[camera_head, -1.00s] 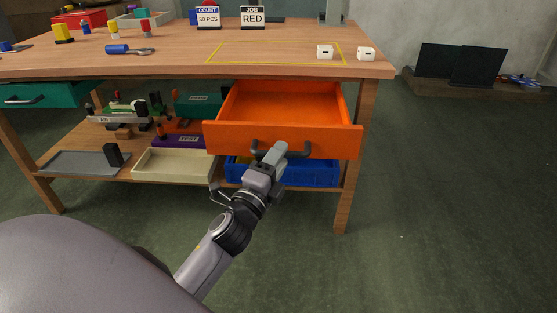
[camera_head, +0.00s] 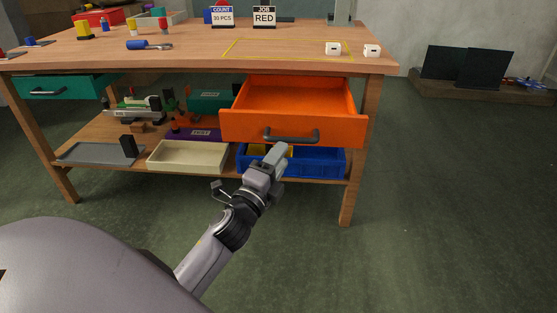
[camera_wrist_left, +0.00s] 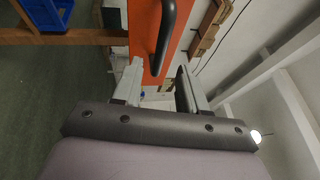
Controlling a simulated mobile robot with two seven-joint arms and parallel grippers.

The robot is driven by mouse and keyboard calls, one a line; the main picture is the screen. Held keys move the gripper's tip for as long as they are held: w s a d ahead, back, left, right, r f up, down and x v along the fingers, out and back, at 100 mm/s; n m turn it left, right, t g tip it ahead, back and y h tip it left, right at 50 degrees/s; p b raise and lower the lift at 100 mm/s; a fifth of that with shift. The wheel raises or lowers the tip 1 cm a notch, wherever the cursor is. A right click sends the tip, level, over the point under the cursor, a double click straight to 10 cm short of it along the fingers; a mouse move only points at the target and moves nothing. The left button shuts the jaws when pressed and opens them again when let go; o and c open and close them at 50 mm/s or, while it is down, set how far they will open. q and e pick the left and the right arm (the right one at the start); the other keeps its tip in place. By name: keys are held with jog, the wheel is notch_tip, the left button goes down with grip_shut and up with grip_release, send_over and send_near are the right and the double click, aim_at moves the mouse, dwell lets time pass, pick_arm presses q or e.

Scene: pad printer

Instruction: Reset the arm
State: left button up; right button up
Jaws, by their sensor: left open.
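My left gripper (camera_head: 281,152) is in front of the orange drawer (camera_head: 300,98), just below and left of its dark handle (camera_head: 291,135). The drawer is pulled out from under the tabletop and looks empty inside. In the left wrist view, my left gripper (camera_wrist_left: 158,85) is open with nothing between its fingers. The dark handle (camera_wrist_left: 167,30) and the orange drawer front (camera_wrist_left: 145,25) lie ahead of the fingertips, and the handle looks clear of them. My right gripper is not in view.
The wooden workbench (camera_head: 200,55) carries two white blocks, two signs, a screwdriver (camera_head: 150,45) and stamps. The lower shelf holds a blue bin (camera_head: 318,162), a cream tray (camera_head: 187,157) and a grey tray (camera_head: 90,153). A teal drawer (camera_head: 65,87) is at left.

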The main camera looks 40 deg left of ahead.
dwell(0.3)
